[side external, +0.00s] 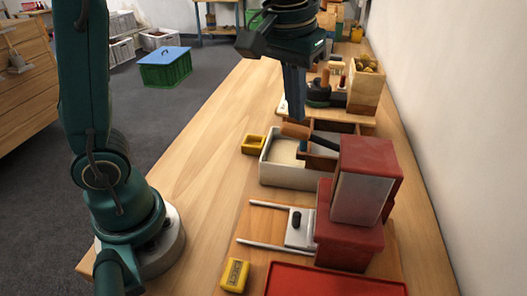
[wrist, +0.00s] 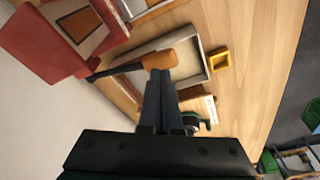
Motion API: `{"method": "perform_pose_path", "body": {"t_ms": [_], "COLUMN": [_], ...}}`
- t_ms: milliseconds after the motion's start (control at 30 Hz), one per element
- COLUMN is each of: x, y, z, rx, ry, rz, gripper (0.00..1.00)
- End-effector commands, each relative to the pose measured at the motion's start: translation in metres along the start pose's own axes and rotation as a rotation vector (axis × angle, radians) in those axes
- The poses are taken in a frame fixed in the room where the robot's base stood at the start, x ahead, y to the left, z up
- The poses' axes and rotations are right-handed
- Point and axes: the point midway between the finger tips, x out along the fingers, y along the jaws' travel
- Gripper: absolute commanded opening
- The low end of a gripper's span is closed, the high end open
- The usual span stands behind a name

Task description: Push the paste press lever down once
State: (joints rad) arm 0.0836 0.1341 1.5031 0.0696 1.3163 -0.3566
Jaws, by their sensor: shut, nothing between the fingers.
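The red paste press (side external: 367,190) stands at the right of the bench, and it shows at upper left in the wrist view (wrist: 40,45). Its lever is a black rod ending in an orange-brown handle (side external: 296,131), sticking out to the left over a white tray. In the wrist view the lever handle (wrist: 160,60) lies just beyond my fingertips. My gripper (side external: 297,117) is shut and empty, pointing down with its fingertips right at the top of the handle. I cannot tell whether they touch it.
The white tray (side external: 271,172) lies under the handle, beside a small yellow box (side external: 254,145). A sliding plate (side external: 298,229) on metal rails, a yellow block (side external: 235,275) and a red tray (side external: 330,283) are in front. A wooden box (side external: 366,92) stands behind.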

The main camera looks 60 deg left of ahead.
Motion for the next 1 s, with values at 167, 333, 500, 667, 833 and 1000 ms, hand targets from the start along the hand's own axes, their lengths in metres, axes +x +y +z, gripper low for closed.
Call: {"method": "perform_pose_path", "body": {"t_ms": [167,333,500,667,833,1000], "x": [0.010,0.020,0.021,0.021,0.029,0.040], "y": [0.000,0.000,0.000,0.000,-0.001,-0.001], "z": [0.004,0.006,0.007,0.007,0.009,0.012], "rx": [0.001,0.001,0.000,0.000,0.000,0.000], "ry": [-0.003,-0.001,-0.001,-0.001,-0.004,-0.003], "rz": [-0.001,-0.001,0.000,0.000,-0.001,0.000], "gripper": [0.00,0.00,0.00,0.00,0.00,0.00]}}
